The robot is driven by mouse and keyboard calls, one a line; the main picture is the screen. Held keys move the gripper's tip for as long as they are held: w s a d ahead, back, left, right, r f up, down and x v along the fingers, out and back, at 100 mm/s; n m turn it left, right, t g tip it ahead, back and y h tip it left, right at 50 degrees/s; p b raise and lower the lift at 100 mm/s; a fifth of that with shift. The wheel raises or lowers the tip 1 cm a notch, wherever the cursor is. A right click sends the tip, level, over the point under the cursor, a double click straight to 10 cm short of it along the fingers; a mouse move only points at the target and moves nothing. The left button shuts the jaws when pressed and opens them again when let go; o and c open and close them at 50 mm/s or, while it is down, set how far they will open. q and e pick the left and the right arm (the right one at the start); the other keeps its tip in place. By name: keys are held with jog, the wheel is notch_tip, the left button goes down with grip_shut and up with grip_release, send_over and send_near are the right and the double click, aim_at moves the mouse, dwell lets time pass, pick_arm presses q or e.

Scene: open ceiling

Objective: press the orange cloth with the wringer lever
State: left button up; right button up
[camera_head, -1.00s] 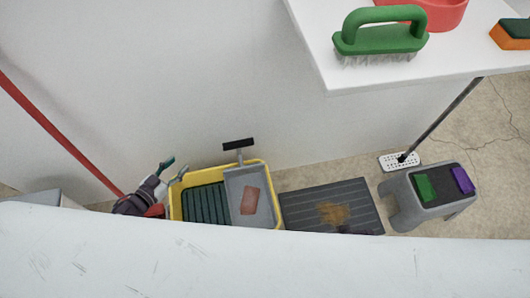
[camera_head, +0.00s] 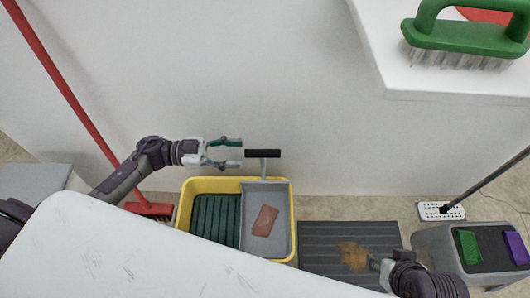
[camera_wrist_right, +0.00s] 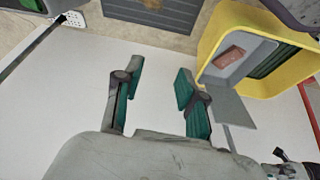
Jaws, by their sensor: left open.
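The orange cloth (camera_head: 265,220) lies flat in the grey wringer tray (camera_head: 280,245) on the right part of the yellow bucket (camera_head: 187,186). The wringer lever (camera_head: 262,154) is a black crossbar on a grey stem, standing up at the tray's back edge. My left gripper (camera_head: 240,152) is open, its green fingers pointing right, just left of the crossbar; I cannot tell whether they touch. In the right wrist view, the cloth (camera_wrist_right: 230,56) shows in the bucket (camera_wrist_right: 212,30). My right gripper (camera_wrist_right: 157,80) is open and empty; its fingers are not clear in the head view.
A dark ribbed mat (camera_head: 320,235) with a brown stain lies right of the bucket. A grey stool (camera_head: 440,245) holds green and purple blocks. A red-handled broom (camera_head: 60,85) leans at left. A white shelf (camera_head: 385,60) with a green brush (camera_head: 465,38) overhangs at upper right.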

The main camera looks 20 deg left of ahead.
aim_at(260, 154)
pick_arm(q)
jog(key=x, duration=0.6)
jog(key=shift+w+d, duration=0.15)
jog(key=shift+d, duration=0.1)
jog(key=shift+w+d+b, duration=0.2)
jog(key=shift+d+b, duration=0.1)
jog(key=shift+d, duration=0.45)
pick_arm(e)
jog(key=shift+w+a+r+t, duration=0.2)
jog(key=shift+w+t, duration=0.15)
jog(key=shift+w, duration=0.3)
jog(key=shift+w+a+r+t, duration=0.2)
jog(key=shift+w+t, duration=0.2)
jog(key=shift+w, duration=0.2)
jog(key=shift+w+a+r+t, duration=0.2)
jog(key=shift+w+t, duration=0.15)
jog(key=shift+w, duration=0.3)
pick_arm(q)
grip_shut()
